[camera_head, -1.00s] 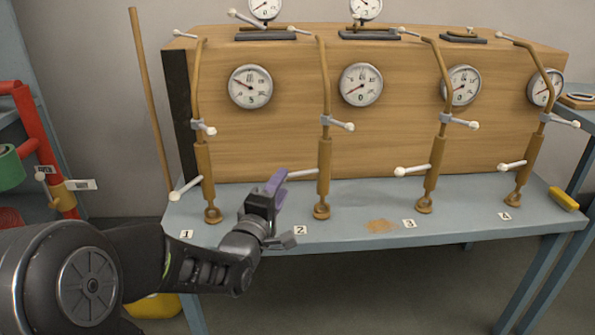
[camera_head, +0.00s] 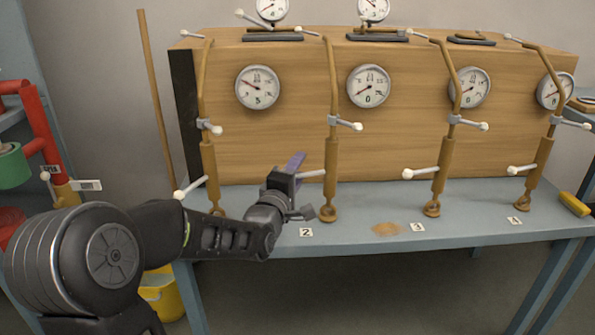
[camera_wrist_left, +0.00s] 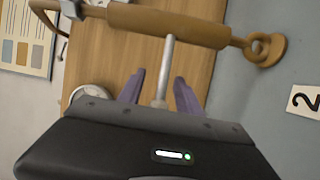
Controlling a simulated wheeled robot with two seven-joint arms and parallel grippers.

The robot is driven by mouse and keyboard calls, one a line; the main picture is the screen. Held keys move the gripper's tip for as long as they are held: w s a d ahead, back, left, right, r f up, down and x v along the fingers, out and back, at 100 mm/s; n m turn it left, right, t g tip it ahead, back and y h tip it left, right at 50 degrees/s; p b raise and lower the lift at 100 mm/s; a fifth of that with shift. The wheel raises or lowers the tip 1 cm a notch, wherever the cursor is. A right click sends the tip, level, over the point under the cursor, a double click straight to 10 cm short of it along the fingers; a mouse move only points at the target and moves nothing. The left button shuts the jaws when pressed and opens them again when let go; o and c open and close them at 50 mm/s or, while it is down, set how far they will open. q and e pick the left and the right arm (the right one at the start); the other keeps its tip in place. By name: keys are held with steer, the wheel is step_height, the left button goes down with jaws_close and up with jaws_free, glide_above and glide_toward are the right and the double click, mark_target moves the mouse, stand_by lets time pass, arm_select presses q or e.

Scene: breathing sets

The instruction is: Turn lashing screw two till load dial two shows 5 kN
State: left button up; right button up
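Lashing screw two (camera_head: 330,165) is a tan turnbuckle standing behind the label 2 (camera_head: 306,232). Its body also shows in the left wrist view (camera_wrist_left: 150,20), with a pale handle rod (camera_wrist_left: 166,60) sticking out. My left gripper (camera_head: 297,162) is beside this handle, left of the screw. In the left wrist view the purple fingers (camera_wrist_left: 160,84) are apart, one on each side of the rod, with gaps visible. Load dial two (camera_head: 369,86) is a round white gauge with a 0 on its lower face. My right gripper is not in view.
Screws one (camera_head: 210,170), three (camera_head: 438,175) and four (camera_head: 535,175) stand along the same blue-grey bench (camera_head: 370,222). Their pale handles stick out to the left. A wooden crate (camera_head: 290,150) is behind them. A yellow block (camera_head: 574,203) lies at the right.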

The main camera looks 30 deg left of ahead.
arm_select(q)
jaws_close()
stand_by(1.3)
